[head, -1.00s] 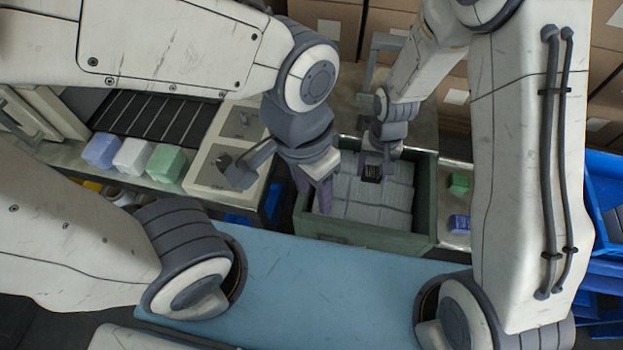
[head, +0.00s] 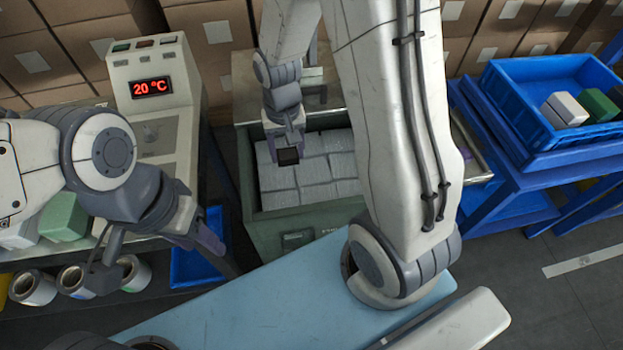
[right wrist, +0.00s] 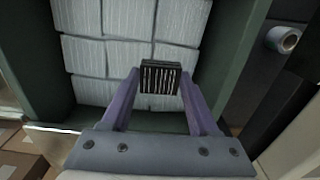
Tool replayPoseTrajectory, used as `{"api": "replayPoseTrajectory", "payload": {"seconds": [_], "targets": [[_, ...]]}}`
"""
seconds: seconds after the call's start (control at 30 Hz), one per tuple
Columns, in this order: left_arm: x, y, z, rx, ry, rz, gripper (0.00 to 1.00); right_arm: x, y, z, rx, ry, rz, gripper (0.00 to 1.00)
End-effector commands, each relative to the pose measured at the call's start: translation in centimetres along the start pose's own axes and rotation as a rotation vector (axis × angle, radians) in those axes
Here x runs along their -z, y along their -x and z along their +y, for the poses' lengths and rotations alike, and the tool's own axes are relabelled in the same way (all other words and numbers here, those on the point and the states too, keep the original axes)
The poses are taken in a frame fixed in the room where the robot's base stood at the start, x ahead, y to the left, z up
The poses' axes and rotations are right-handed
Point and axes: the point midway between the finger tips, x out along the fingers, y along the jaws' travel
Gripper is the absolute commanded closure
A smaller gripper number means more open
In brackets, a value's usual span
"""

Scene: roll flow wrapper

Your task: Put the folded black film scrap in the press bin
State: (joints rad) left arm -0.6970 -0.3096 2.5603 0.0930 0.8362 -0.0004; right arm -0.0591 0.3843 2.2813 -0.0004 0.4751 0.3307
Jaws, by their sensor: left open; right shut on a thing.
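The folded black film scrap (head: 288,156) is a small dark block with pale stripes. It also shows between the fingers in the right wrist view (right wrist: 160,78). My right gripper (head: 287,145) is shut on it and holds it over the green bin (head: 305,214), inside its rim as seen from the head. The green bin holds rows of whitish wrapped bales (head: 310,165). I cannot tell the scrap's height above the bales. My left gripper (head: 208,242) is open and empty, left of the bin.
A grey machine with a 20 °C display (head: 153,87) stands left of the bin. A blue crate (head: 545,100) sits on a blue rack at right. Film rolls (head: 75,280) lie at lower left. A light-blue surface (head: 260,290) lies in front.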

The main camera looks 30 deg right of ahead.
Motion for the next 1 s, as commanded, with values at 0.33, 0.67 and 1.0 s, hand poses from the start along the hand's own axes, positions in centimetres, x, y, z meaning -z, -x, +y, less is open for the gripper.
{"api": "replayPoseTrajectory", "payload": {"seconds": [0.33,0.67,1.0], "targets": [[-0.1,-1.5,-0.1,0.0,0.0,0.001,0.5,-0.2,-5.5,0.4,-0.002,-0.011,-0.005,0.9],[-0.1,-2.2,-0.2,0.0,0.0,0.001,0.5,-0.1,-8.8,0.3,-0.002,-0.009,-0.004,0.9],[-0.1,-2.3,-0.2,0.0,0.0,0.001,0.5,0.0,-10.1,0.3,0.0,-0.009,0.0,0.9]]}}
